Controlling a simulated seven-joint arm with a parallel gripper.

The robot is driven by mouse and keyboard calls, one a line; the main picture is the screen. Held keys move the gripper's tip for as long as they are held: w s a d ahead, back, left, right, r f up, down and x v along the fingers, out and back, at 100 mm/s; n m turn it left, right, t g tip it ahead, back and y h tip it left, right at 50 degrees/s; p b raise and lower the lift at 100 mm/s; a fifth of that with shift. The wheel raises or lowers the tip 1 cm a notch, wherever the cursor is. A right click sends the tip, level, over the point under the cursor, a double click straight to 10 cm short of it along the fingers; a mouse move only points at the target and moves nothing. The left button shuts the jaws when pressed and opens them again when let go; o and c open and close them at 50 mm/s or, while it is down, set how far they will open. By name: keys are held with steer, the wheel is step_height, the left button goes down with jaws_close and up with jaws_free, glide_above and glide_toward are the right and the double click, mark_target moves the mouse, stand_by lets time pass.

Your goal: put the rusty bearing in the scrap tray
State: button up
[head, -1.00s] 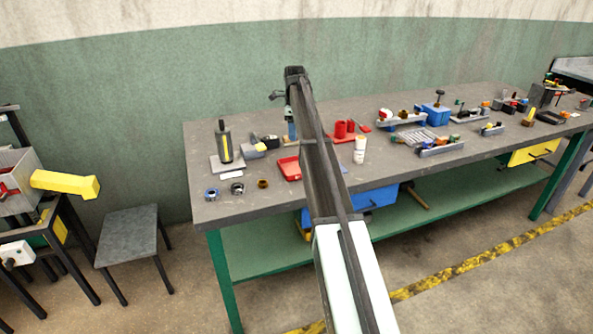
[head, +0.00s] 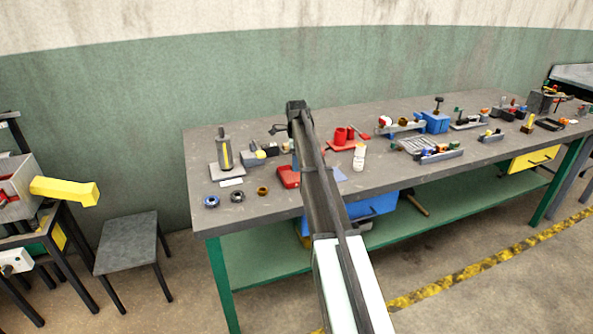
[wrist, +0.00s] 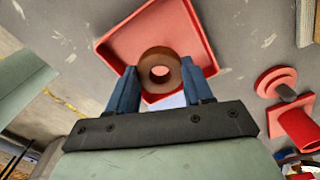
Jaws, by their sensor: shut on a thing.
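A rusty brown bearing (wrist: 160,66), a thick ring, is held between the blue fingers of my gripper (wrist: 162,80) in the wrist view. My gripper is shut on it. The red scrap tray (wrist: 150,28) lies on the bench beyond the fingers, and the bearing overlaps its open inside in that view. How high the bearing is above the tray floor I cannot tell. In the head view the tray (head: 287,176) shows left of my arm, partly covered by it. My fingers and the held bearing are hidden behind my arm there.
Blue-rimmed (head: 211,201), dark (head: 237,196) and brass-brown (head: 262,190) rings lie near the bench's front left edge. A bottle-like tool (head: 224,150) stands behind them. A red holder with cylinders (head: 345,138) and a white bottle (head: 359,157) stand right of my arm.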

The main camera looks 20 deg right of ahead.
mark_target(296, 177)
steer(key=shift+f, duration=1.85)
steer(key=shift+f, duration=0.15)
steer(key=o, duration=1.1)
steer(key=shift+o, duration=0.2)
step_height(296, 177, up, 12)
steer(key=shift+r, duration=0.2)
